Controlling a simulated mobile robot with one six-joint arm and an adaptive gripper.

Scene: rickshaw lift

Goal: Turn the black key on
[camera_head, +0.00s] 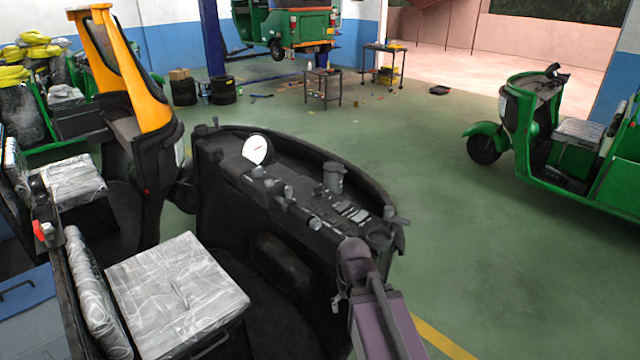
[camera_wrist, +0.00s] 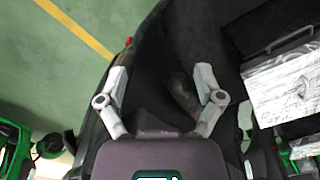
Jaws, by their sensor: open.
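The rickshaw's black dashboard (camera_head: 310,205) runs across the middle of the head view, with a white round gauge (camera_head: 256,149) at its left. Several small knobs and switches sit along its top. I cannot tell for certain which of them is the black key. My arm rises at the lower right of the dashboard. My gripper (camera_wrist: 163,75) shows in the wrist view with its two grey fingers spread and nothing between them. It points down over the dark rickshaw interior, and no key can be made out there.
A plastic-wrapped seat (camera_head: 178,290) stands at the lower left; it also shows in the wrist view (camera_wrist: 285,85). An orange-framed rickshaw part (camera_head: 150,75) is behind it. A green rickshaw (camera_head: 570,140) stands at the right. The green floor (camera_head: 480,240) between is clear.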

